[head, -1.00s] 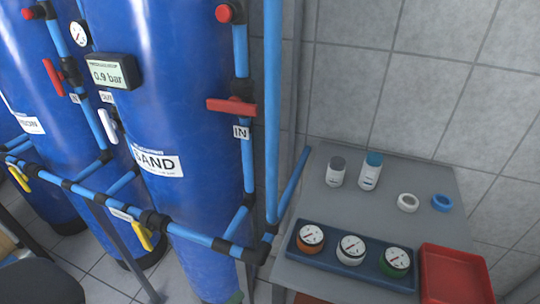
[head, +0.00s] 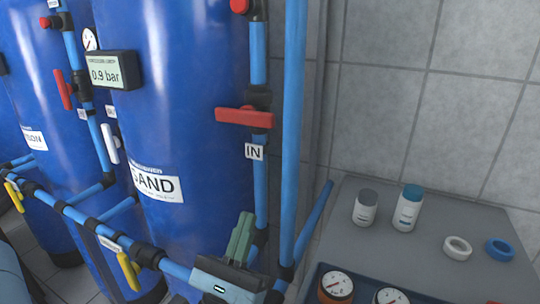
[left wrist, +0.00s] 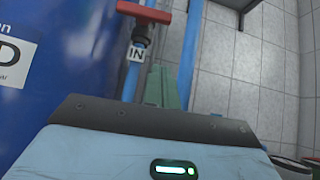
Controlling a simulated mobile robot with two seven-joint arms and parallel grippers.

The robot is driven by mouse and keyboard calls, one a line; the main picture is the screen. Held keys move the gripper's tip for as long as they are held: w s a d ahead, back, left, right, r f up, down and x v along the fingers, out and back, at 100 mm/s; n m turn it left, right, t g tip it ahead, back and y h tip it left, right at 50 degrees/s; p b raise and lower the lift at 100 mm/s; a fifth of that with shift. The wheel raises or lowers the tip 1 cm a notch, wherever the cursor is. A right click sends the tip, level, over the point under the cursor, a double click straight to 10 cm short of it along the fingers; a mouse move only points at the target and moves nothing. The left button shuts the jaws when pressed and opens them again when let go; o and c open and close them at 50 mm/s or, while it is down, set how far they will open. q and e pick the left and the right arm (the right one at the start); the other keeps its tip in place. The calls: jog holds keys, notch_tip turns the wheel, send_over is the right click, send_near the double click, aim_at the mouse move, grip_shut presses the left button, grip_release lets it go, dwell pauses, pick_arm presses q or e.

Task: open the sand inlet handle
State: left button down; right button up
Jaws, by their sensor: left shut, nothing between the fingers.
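The sand inlet handle (head: 245,117) is a red lever lying crosswise on the blue vertical pipe, just above the "IN" label (head: 254,152). It stands right of the big blue SAND tank (head: 160,100). In the left wrist view the red handle (left wrist: 143,12) is at the top, partly cut off by the frame edge. My left gripper (head: 243,228) is below the handle and the label, with its green fingers pointing up. The fingers are shut and empty, apart from the handle. They also show in the left wrist view (left wrist: 165,85). My right gripper is not in view.
A blue vertical pipe (head: 291,110) runs close right of the handle. Another red handle (head: 64,89) and a white handle (head: 109,143) are further left. A grey table (head: 430,245) with bottles, rings and gauges stands at right. Yellow handles (head: 129,271) sit on the lower pipe.

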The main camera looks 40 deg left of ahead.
pick_arm(q)
jog(key=shift+r, duration=0.1)
jog(key=p, duration=0.6)
send_near(270, 127)
jog(key=w+a+r, duration=0.2)
jog(key=w+r, duration=0.1)
jog(key=w, duration=0.2)
jog(key=shift+w+a+r, duration=0.15)
jog(key=shift+a+r, duration=0.05)
jog(key=shift+r, duration=0.05)
jog(key=shift+d+r+p, duration=0.15)
jog(key=shift+p, duration=0.15)
